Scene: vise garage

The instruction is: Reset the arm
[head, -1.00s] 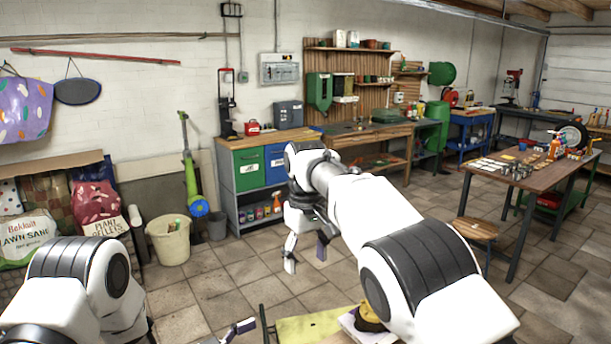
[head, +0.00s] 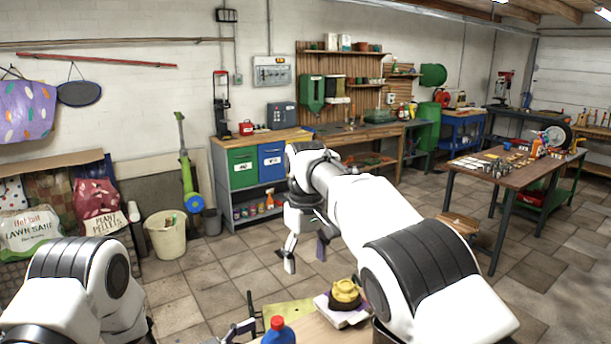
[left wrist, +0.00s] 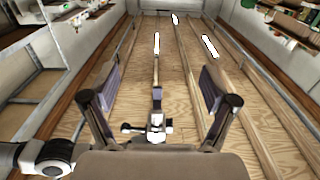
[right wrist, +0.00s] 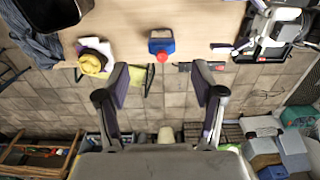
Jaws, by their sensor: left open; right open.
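My right arm reaches forward through the middle of the head view, and its gripper (head: 305,257) hangs open with fingers pointing down. In the right wrist view the same gripper (right wrist: 160,82) is open and empty, with floor tiles and a table edge beyond it.
A cabinet (head: 250,168), a bucket (head: 166,238) and a cluttered table (head: 500,170) stand farther off. Open tiled floor lies between.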

